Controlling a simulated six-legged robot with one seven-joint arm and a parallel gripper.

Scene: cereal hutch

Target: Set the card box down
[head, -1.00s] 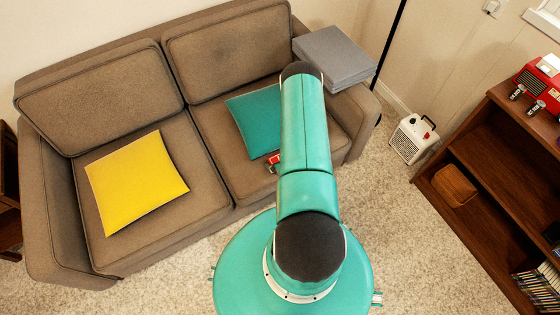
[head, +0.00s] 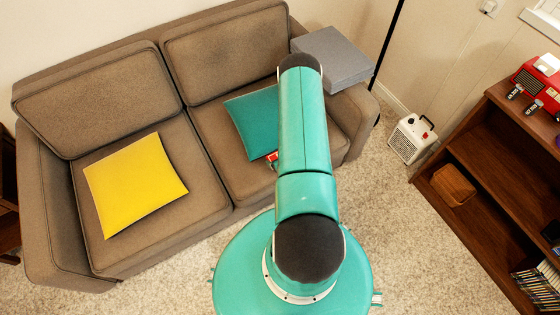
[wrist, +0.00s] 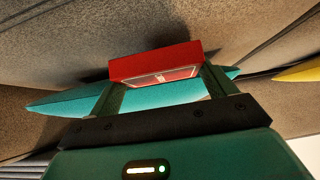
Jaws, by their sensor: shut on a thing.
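The card box is a small red box (wrist: 155,63) with a paler printed face, held between the two fingers of my gripper (wrist: 160,80) in the wrist view. The fingers are shut on its sides. In the head view only a small red piece of the card box (head: 272,158) shows beside my arm, over the front edge of the teal cushion; my arm hides the rest and the gripper. The teal cushion (wrist: 62,103) lies behind the box in the wrist view. Whether the box touches anything beneath it I cannot tell.
The brown sofa (head: 190,205) holds the teal cushion (head: 250,118) on its right seat and a yellow cushion (head: 135,185) on its left seat. A grey block (head: 340,62) rests on the right armrest. A white heater (head: 411,138) and a wooden shelf (head: 490,160) stand right.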

